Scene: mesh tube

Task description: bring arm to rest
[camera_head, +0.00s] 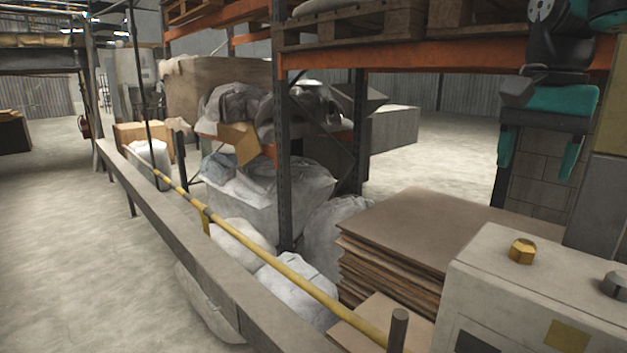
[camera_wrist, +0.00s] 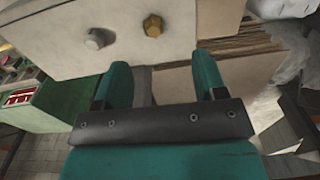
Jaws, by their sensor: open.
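My gripper (camera_head: 538,155) hangs at the upper right of the head view, with its teal fingers pointing down. The two fingers are spread well apart, and nothing shows between them. In the wrist view my gripper (camera_wrist: 162,78) also shows open and empty. A pale box (camera_head: 500,270) stands lower right in the head view. It carries a brass hex piece (camera_head: 522,251) and a grey hex piece (camera_head: 615,285). In the wrist view the brass hex piece (camera_wrist: 153,26) and the grey one (camera_wrist: 97,39) lie beyond the fingertips. My gripper appears apart from the box.
Stacked brown sheets (camera_head: 430,225) lie beside the box. An orange-beamed rack (camera_head: 430,55) holds pallets overhead. A long metal rail (camera_head: 175,225) and a yellow pole (camera_head: 290,275) run along the left, near white sacks (camera_head: 295,285). The floor at far left (camera_head: 60,240) is clear.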

